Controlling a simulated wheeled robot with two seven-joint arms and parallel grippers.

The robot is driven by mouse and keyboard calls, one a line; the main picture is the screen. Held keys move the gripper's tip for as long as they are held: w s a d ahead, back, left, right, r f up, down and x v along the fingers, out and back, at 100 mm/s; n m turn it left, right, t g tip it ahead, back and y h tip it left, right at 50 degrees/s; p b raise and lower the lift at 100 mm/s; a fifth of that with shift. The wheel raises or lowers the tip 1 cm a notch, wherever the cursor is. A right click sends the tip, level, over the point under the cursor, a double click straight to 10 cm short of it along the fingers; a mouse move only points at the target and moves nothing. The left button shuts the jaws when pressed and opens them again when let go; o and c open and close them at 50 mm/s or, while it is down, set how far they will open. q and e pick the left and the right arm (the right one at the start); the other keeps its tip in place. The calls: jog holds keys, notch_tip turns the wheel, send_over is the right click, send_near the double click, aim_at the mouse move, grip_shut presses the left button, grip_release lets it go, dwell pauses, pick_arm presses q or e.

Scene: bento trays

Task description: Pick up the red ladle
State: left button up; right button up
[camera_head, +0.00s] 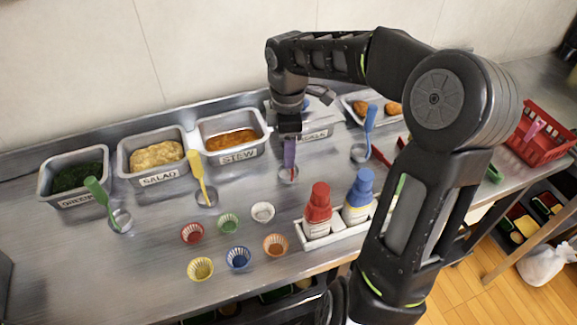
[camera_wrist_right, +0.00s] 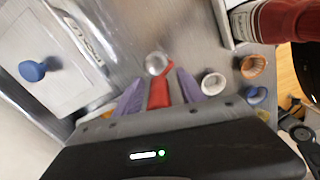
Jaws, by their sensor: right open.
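The red ladle (camera_wrist_right: 158,92) stands on the steel counter, its small metal bowl toward the top of the right wrist view. In the head view its bowl (camera_head: 288,175) shows below my right gripper, and the handle is mostly hidden. My right gripper (camera_head: 289,152) points down over it with purple fingers. In the right wrist view the two fingers (camera_wrist_right: 158,98) are open, one on each side of the red handle. Whether either finger touches the handle I cannot tell. My left gripper is not in view.
A yellow ladle (camera_head: 198,172) and a green ladle (camera_head: 97,190) stand to the left, a blue ladle (camera_head: 370,120) to the right. Food pans, such as the stew pan (camera_head: 238,154), line the back. Small cups (camera_head: 229,223) and red and blue bottles (camera_head: 318,205) stand in front.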

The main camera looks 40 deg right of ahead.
jog(key=shift+c, duration=0.5)
grip_shut()
dwell(0.8)
